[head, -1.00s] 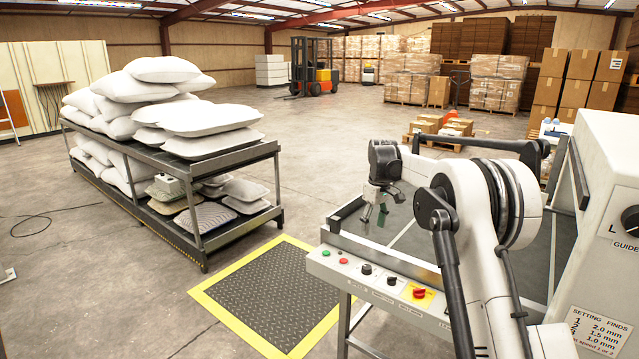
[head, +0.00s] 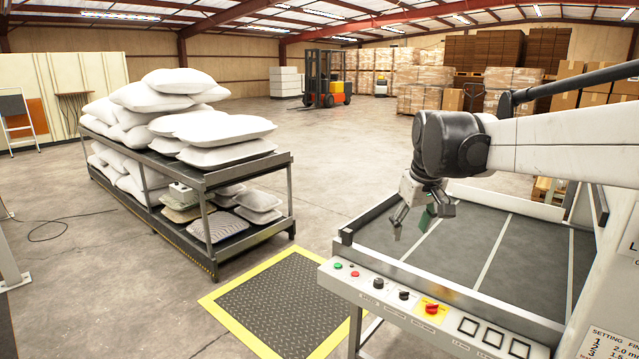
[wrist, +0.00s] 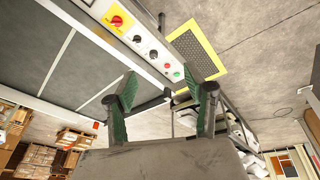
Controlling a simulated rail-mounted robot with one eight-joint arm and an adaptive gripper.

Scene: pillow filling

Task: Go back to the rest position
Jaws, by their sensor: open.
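My gripper (head: 420,220) hangs from the end of my white arm above the left end of the conveyor table (head: 520,232). Its fingers are spread apart with nothing between them. In the wrist view my gripper (wrist: 162,100) shows two green-padded fingers with a clear gap. The table's control panel (head: 400,295), with coloured buttons and a red knob on a yellow plate, lies in front of it. The panel also shows in the wrist view (wrist: 140,40).
A metal rack (head: 240,178) of white pillows (head: 195,125) stands to the left. A black mat with a yellow border (head: 270,300) lies on the floor between rack and table. A forklift (head: 328,80) and boxes (head: 440,98) are far back.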

